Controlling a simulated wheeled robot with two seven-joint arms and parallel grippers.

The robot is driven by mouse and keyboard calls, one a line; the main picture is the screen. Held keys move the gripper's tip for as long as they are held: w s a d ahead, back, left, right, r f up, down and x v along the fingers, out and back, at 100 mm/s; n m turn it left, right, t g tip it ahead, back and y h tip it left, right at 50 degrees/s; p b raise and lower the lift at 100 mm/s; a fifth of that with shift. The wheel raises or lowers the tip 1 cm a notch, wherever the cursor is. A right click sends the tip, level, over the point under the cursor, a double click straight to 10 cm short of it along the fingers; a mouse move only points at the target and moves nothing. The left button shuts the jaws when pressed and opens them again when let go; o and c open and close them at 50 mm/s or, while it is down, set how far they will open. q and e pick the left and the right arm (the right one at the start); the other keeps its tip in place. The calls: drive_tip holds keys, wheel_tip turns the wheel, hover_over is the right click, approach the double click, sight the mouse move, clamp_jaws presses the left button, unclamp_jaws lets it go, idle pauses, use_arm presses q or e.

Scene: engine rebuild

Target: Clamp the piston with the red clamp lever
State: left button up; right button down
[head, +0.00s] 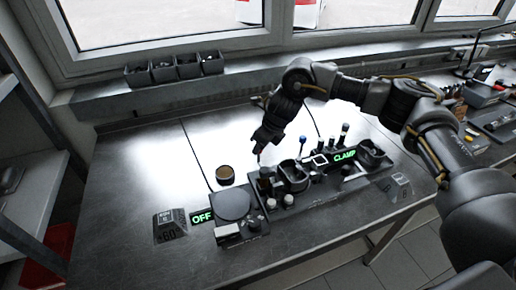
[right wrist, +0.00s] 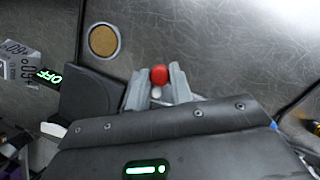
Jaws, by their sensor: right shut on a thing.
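My right gripper (head: 262,145) reaches down over the black fixture from the upper right. In the right wrist view its two grey fingers (right wrist: 158,92) are shut around a red knob (right wrist: 159,75), the end of the red clamp lever. A short pale piece shows just below the knob. In the head view the knob is hidden by the gripper. Black cylindrical parts (head: 265,178) stand in the fixture below the gripper; I cannot tell which is the piston. My left gripper is not in view.
A round part with a tan top (head: 225,174) stands on the bench left of the fixture. A black round plate (head: 232,205) and a green OFF sign (head: 202,216) are at the fixture's left; a green CLAMP sign (head: 344,156) is at its right.

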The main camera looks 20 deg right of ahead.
drive_tip(key=shift+s+d+r+m+t+h+p, duration=0.15)
drive_tip(key=shift+d+m+h+p, duration=0.55)
drive_tip(key=shift+m, duration=0.85)
drive_tip(key=shift+s+d+f+m+t+h+p, duration=0.1)
drive_tip(key=shift+d+m+t+h+p, duration=0.3)
drive_tip(key=shift+m+p, duration=0.9)
drive_tip(key=shift+s+d+r+m+g+h+p, duration=0.15)
drive_tip(key=shift+d+m+h+p, duration=0.35)
drive_tip(key=shift+m, duration=1.35)
drive_tip(key=shift+a+f, duration=0.1)
drive_tip(key=shift+a, duration=0.05)
drive_tip(key=c, duration=1.3)
unclamp_jaws()
drive_tip(key=shift+f, duration=0.1)
drive_tip(key=shift+o, duration=0.2)
drive_tip(key=v, duration=1)
drive_tip(key=shift+s+r, duration=0.25)
drive_tip(key=shift+r, duration=0.1)
drive_tip(key=shift+a, duration=0.1)
